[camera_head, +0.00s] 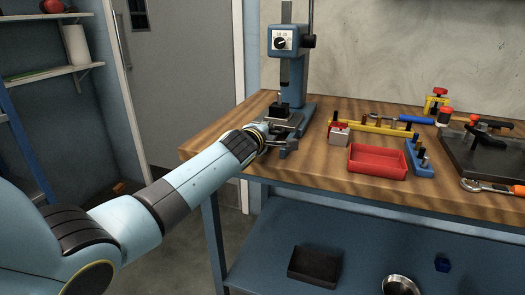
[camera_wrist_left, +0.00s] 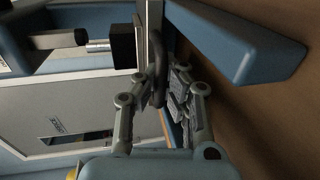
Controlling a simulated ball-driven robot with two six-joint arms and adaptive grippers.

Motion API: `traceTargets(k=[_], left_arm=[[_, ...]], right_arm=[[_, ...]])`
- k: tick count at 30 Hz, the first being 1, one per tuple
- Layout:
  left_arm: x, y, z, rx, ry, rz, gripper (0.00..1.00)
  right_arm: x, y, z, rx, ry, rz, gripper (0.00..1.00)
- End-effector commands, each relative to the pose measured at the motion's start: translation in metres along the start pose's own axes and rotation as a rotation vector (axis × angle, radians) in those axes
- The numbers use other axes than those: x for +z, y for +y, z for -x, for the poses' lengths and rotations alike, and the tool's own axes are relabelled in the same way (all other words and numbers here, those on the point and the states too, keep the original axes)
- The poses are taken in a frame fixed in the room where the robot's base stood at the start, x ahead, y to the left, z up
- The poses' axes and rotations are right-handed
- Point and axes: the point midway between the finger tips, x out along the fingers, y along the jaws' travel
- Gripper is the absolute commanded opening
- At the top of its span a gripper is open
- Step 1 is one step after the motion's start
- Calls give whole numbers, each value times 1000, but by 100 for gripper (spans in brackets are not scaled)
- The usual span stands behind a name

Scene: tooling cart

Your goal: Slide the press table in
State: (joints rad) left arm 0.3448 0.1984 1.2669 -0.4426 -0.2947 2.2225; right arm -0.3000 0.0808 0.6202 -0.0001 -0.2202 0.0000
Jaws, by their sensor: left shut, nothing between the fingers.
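The press (camera_head: 291,68) is blue and stands at the left end of the wooden bench. Its grey press table (camera_head: 292,119) sits low in front of the column, with a black block (camera_head: 281,110) on it. In the left wrist view the table (camera_wrist_left: 154,22) is a narrow grey plate seen edge-on, with a dark curved handle (camera_wrist_left: 161,72) at its near end. My left gripper (camera_head: 284,147) is at the front edge of the table, and its fingers (camera_wrist_left: 163,92) are around or beside the handle. It is shut with nothing held. My right gripper is not in view.
A red tray (camera_head: 377,161), a blue holder (camera_head: 419,158) and a small red-and-grey block (camera_head: 339,134) lie right of the press. The bench front edge is clear in between.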

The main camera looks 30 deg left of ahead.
Motion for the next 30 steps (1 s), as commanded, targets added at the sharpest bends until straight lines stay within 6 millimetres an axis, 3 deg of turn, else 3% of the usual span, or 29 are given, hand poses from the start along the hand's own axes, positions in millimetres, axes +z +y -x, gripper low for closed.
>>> traceTargets(k=[3, 12, 17, 26, 30], left_arm=[[0, -2, -9, -6, 0, 1, 0], [0, 0, -9, -6, 0, 1, 0], [0, 0, -9, -6, 0, 1, 20], [0, 0, -7, -5, 0, 1, 20], [0, -1, 6, -5, 0, 1, 20]], right_arm=[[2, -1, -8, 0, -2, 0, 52], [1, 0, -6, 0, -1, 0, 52], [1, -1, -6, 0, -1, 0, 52], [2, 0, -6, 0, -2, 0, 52], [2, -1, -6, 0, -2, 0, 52]])
